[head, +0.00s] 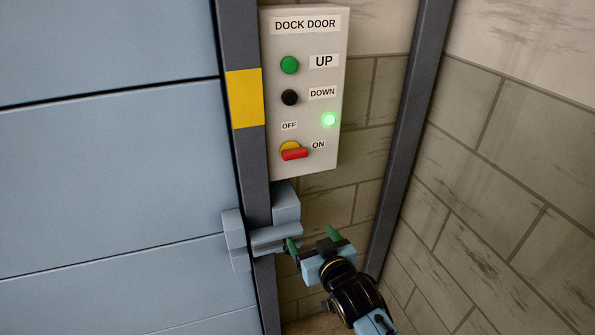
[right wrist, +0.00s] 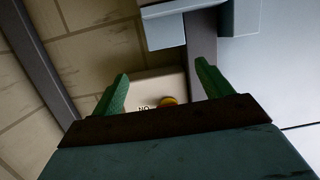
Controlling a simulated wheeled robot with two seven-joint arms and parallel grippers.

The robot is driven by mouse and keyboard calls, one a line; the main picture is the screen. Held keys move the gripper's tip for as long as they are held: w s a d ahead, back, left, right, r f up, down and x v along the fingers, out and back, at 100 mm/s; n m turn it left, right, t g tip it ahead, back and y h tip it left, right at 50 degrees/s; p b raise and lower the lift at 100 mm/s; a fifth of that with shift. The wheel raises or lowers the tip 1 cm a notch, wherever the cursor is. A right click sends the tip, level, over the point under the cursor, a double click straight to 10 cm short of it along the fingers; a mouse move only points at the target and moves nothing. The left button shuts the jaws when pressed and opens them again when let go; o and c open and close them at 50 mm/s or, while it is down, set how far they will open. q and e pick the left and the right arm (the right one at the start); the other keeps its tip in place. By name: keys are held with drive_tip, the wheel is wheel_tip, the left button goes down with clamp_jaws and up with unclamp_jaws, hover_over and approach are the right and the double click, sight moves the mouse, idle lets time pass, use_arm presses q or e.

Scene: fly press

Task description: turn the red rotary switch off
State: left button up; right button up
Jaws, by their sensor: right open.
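The red rotary switch (head: 294,154) sits on a yellow round base low on the grey-white DOCK DOOR panel (head: 317,72). Its red handle lies nearly level, pointing right towards the ON label (head: 318,145); the OFF label (head: 289,126) is above it. My right gripper (head: 312,240) is open and empty, below the panel and apart from the switch. In the right wrist view, the panel and a bit of the yellow base (right wrist: 169,101) show between the green fingers (right wrist: 162,75); the red handle is hidden behind the gripper body. My left gripper is not in view.
A green UP button (head: 289,65), a black DOWN button (head: 290,97) and a lit green lamp (head: 329,120) share the panel. A light-blue bracket (head: 286,203) on the dark door post is close beside my right gripper. A block wall (head: 490,180) stands to the right.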

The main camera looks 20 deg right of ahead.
sight(296, 157)
wheel_tip(296, 157, up, 14)
drive_tip(key=f+t, duration=0.1)
drive_tip(key=t, duration=0.2)
drive_tip(key=shift+m, duration=0.4)
drive_tip(key=w, duration=1.3)
drive_tip(key=shift+w+d+r, duration=0.15)
drive_tip(key=shift+w+r, duration=0.1)
drive_tip(key=shift+c, duration=0.5)
drive_tip(key=c, duration=0.9)
